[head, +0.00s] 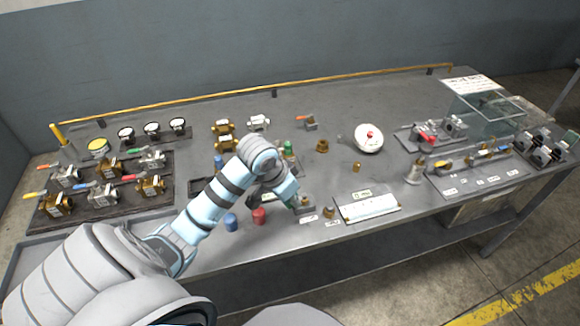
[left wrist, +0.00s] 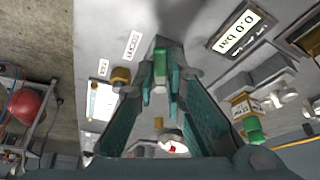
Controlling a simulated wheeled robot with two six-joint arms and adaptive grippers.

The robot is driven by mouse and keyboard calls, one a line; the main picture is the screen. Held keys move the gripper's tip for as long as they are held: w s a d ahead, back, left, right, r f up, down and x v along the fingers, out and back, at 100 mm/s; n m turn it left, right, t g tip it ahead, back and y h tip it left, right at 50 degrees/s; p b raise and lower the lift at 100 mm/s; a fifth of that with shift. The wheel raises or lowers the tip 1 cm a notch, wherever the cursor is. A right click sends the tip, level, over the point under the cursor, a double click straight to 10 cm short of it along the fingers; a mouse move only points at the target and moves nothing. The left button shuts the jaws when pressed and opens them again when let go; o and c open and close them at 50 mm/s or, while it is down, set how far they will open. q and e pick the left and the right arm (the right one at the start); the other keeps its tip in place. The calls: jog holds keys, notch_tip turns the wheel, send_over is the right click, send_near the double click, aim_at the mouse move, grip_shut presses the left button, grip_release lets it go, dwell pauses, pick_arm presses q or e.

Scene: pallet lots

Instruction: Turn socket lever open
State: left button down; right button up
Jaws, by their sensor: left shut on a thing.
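The socket (head: 305,205) is a small grey block near the bench's front edge, partly hidden by my left gripper (head: 293,199) in the head view. In the left wrist view a green lever (left wrist: 161,65) stands between the teal fingertips of my left gripper (left wrist: 163,82), with the grey socket just beyond it. The gripper is shut on this lever. The fingers hide parts of the lever's sides, so its exact angle to the socket is hard to tell. A "SOCKET" label (left wrist: 132,45) lies beside it. My right gripper is in neither view.
A brass fitting (head: 329,212) and a white panel (head: 369,207) stand right of the socket. A red cap (head: 259,216) and a blue cap (head: 231,222) stand to its left. A valve board (head: 90,215) fills the left end.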

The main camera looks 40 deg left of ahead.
pick_arm(q)
jog(key=n+p, duration=0.2)
jog(key=d+n+y+p, duration=0.1)
jog(key=p, duration=0.2)
jog(key=d+n+y+p, duration=0.1)
jog(key=n+p, duration=0.1)
jog(key=p, duration=0.1)
jog(key=shift+w+d+r+n, duration=0.1)
jog(key=shift+r+n, duration=0.2)
jog(key=shift+w+d+n+p, duration=0.1)
jog(key=shift+d+n+p, duration=0.05)
jog(key=shift+n+p, duration=0.3)
jog(key=shift+w+d+f+n+g+y, duration=0.25)
jog(key=shift+n+y, duration=0.25)
jog(key=shift+n, duration=0.35)
jog(key=n, duration=0.2)
jog(key=w+d+n+g+y, duration=0.1)
jog(key=n, duration=0.1)
jog(key=shift+d+n+y, duration=0.1)
jog(key=shift+n+y, duration=0.2)
jog(key=shift+n, duration=0.1)
jog(key=shift+w+r, duration=0.1)
jog(key=c, duration=1.7)
grip_release()
jog(key=shift+o, duration=0.2)
